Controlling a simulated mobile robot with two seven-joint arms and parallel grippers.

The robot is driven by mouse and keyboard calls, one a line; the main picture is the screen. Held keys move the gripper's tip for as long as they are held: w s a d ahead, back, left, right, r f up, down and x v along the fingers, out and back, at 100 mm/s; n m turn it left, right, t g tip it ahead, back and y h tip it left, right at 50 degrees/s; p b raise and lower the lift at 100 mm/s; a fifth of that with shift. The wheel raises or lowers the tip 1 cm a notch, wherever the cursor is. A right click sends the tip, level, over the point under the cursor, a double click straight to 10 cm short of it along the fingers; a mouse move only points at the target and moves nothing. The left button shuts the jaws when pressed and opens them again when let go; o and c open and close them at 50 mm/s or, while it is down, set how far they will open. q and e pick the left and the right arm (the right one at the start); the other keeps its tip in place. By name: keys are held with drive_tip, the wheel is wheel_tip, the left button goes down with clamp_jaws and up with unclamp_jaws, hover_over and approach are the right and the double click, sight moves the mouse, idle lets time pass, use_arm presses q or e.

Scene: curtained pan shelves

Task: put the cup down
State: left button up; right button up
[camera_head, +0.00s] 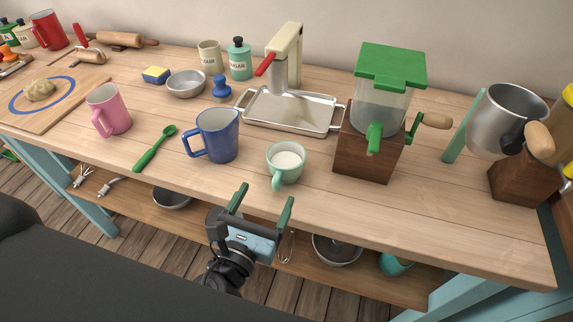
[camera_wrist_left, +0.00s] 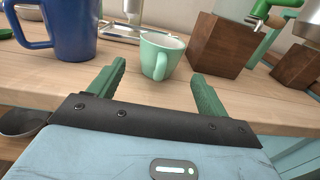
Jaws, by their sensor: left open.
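A mint green cup (camera_head: 287,165) with white contents stands upright on the wooden table near its front edge. Its handle points toward the front. My left gripper (camera_head: 264,200) is open and empty, in front of the cup and apart from it. In the left wrist view the cup (camera_wrist_left: 160,57) stands beyond and between the two green fingers of the gripper (camera_wrist_left: 153,85), not touching them. My right gripper is not in either view.
A blue jug (camera_head: 217,137) stands just left of the cup. A wooden grinder with a green lid (camera_head: 392,68) stands to the right, and a metal tray (camera_head: 290,112) lies behind. A green spoon (camera_head: 154,148) lies further left. The table front right of the cup is clear.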

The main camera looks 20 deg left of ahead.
sight(275, 182)
use_arm(q)
drive_tip(key=shift+w+d+f, duration=0.1)
drive_tip(key=shift+w+d, duration=0.1)
drive_tip(key=shift+w, duration=1.65)
drive_tip(key=shift+w+d, duration=0.2)
drive_tip(key=shift+w, duration=1.6)
clamp_jaws()
